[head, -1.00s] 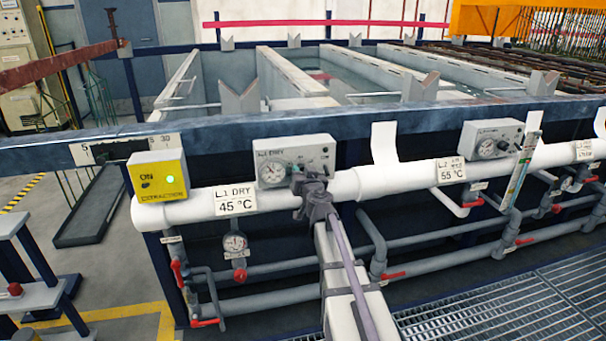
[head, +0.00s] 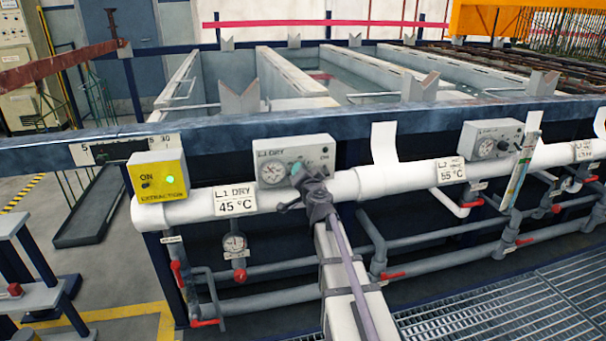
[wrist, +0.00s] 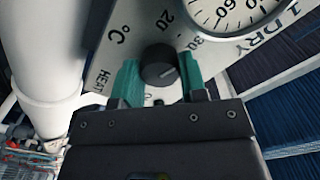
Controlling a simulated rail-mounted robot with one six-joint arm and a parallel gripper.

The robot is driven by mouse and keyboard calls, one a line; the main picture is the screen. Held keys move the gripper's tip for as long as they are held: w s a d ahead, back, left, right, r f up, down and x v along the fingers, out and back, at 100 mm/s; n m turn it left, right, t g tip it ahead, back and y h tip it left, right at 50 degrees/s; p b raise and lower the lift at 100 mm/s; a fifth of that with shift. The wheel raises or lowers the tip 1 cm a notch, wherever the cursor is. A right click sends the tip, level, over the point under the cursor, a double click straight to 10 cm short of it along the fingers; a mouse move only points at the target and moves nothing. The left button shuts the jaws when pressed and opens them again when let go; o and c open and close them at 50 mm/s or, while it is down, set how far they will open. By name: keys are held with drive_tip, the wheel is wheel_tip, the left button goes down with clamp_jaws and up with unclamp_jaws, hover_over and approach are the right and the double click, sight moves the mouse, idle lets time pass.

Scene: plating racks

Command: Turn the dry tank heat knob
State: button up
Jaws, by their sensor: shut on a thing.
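The grey dry tank control box (head: 318,150), marked L1 DRY, sits above the white pipe in the head view. It carries a round dial gauge (head: 272,173), also at the top of the wrist view (wrist: 238,8). The black heat knob (wrist: 158,66) shows in the wrist view, beside the "HEAT" label and scale figures, turned in the picture. My gripper (head: 299,172) is at the box front, right of the gauge. In the wrist view its teal fingers (wrist: 160,80) stand on both sides of the knob, shut on it. My gripper hides the knob in the head view.
The white pipe (head: 290,196) with a 45 °C label (head: 235,200) runs just under the box. A yellow extraction box (head: 158,176) is to the left, and another grey control box (head: 490,138) to the right. Red-handled valves (head: 178,275) are below.

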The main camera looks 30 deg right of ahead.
drive_tip(key=shift+m, duration=10.5)
drive_tip(key=o, duration=0.9)
